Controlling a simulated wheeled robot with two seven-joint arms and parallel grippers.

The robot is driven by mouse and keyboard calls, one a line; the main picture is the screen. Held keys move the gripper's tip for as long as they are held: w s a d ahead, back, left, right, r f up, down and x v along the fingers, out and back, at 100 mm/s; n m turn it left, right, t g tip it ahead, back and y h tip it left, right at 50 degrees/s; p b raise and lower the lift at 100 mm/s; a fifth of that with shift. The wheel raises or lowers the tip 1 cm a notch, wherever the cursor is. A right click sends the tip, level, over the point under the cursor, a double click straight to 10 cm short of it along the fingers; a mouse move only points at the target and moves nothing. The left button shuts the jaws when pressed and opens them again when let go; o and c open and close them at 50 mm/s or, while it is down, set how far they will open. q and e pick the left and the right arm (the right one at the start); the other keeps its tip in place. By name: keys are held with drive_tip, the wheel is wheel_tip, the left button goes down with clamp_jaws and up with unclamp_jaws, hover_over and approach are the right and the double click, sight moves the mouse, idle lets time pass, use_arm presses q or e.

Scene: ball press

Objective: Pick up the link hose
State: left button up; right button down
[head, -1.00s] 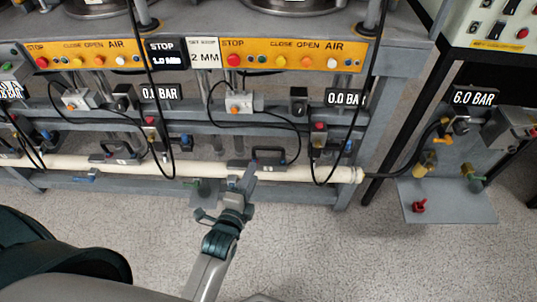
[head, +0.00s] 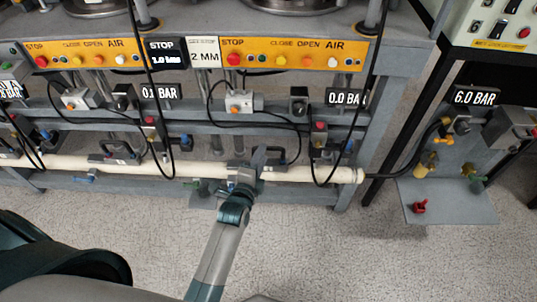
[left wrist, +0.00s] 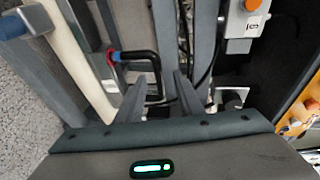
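A black U-shaped piece that looks like the link hose (head: 268,154) sits at the white pipe under the right-hand press station. In the left wrist view, the black bent hose (left wrist: 137,55) has a red and blue part at one end; its lower end is partly hidden behind a finger. My left gripper (head: 252,165) is at the pipe, close to this piece. My right gripper is not in view.
The white pipe (head: 320,174) runs along the frame's lower rail. Black cables (head: 167,120) hang in front of the frame. A similar black piece (head: 112,153) sits farther left. A 6.0 bar panel (head: 470,150) stands at right. The floor (head: 310,245) in front is clear.

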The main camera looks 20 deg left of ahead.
use_arm(q)
drive_tip(key=shift+w+d+f, duration=0.1)
drive_tip(key=shift+w+f, duration=0.1)
drive_tip(key=shift+w, duration=0.65)
drive_tip(key=shift+w+f, duration=0.25)
drive_tip(key=shift+w, duration=0.55)
drive_tip(key=shift+w+d+f, duration=0.1)
drive_tip(key=shift+w+f, duration=0.1)
drive_tip(key=shift+w, duration=0.65)
drive_tip(key=shift+a, duration=0.1)
clamp_jaws()
